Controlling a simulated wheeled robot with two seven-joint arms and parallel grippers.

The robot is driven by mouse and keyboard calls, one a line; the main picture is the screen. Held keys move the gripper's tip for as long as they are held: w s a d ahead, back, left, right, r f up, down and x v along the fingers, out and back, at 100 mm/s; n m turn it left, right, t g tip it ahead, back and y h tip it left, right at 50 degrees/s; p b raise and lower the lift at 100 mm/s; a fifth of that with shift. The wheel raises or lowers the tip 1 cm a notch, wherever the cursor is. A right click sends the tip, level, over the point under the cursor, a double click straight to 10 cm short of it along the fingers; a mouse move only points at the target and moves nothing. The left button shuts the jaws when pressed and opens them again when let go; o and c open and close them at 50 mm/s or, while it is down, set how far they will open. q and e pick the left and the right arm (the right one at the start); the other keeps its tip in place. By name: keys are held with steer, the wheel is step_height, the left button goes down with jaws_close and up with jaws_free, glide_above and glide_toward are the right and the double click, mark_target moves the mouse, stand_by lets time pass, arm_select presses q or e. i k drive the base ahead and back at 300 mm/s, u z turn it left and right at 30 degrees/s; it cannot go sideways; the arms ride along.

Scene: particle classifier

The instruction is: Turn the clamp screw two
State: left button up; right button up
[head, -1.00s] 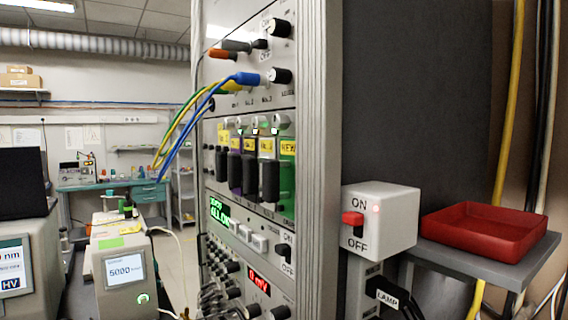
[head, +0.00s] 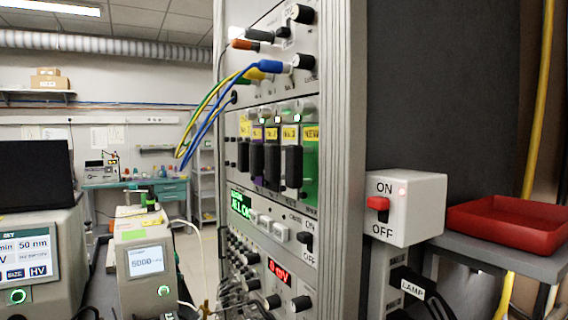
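A tall grey instrument rack (head: 348,150) stands in the middle of the head view. A row of upright modules with black handles sits in it, and the rightmost is a green module (head: 310,165) with a yellow label reading "NEW". Small silver round knobs (head: 306,109) line the top of this row; they look like the clamp screws, but I cannot tell which is number two. Neither of my grippers is in view.
A white ON/OFF box (head: 420,208) with a red switch juts out right of the rack. Beside it, a red tray (head: 508,226) rests on a grey shelf. Blue, yellow and green cables (head: 215,110) hang from the rack's left. Instruments (head: 148,262) stand at lower left.

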mark_target(264, 112)
steer(key=k, duration=1.15)
steer(key=u, duration=0.9)
steer(key=i, duration=0.85)
steer(key=z, duration=0.05)
